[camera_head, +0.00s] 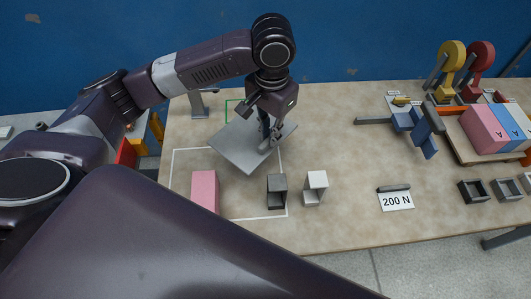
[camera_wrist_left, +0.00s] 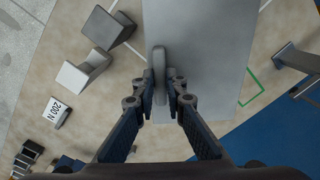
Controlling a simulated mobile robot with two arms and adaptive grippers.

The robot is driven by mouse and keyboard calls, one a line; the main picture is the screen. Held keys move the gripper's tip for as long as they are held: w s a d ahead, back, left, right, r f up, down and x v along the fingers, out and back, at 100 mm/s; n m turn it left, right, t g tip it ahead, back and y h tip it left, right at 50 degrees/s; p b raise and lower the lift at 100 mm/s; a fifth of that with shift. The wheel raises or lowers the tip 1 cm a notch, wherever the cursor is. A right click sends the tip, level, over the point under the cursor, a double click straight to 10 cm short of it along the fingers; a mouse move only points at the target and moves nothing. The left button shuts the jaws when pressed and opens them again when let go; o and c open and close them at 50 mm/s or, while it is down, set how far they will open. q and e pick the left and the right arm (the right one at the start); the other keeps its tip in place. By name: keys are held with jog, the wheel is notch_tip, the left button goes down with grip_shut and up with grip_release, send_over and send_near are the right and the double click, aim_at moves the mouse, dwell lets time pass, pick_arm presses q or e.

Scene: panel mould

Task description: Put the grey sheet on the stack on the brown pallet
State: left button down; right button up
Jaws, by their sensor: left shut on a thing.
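The grey sheet (camera_head: 227,147) is a flat plate with an upright grip (camera_wrist_left: 160,75) on its upper face. My left gripper (camera_head: 267,143) is shut on that grip, and its two fingers (camera_wrist_left: 162,88) sit either side of it in the left wrist view. The sheet is over the left part of the table; I cannot tell its height. The brown pallet (camera_head: 454,143) is at the right of the table. On it stands a stack with pink (camera_head: 482,128) and blue (camera_head: 509,124) parts marked with letters. My right gripper is not in view.
A pink block (camera_head: 205,190), a dark grey block (camera_head: 277,190) and a light grey block (camera_head: 315,187) stand near the front. A blue clamp-like device (camera_head: 415,125) stands left of the pallet. A "200 N" card (camera_head: 396,201) lies at front. The table's middle is largely clear.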

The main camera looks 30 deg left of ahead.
pick_arm(q)
notch_tip(320, 180, down, 13)
jog(key=shift+f+p, duration=0.15)
jog(key=shift+p, duration=0.3)
jog(key=shift+f, duration=0.1)
jog(key=c, duration=2)
grip_release()
jog(key=shift+o, duration=0.2)
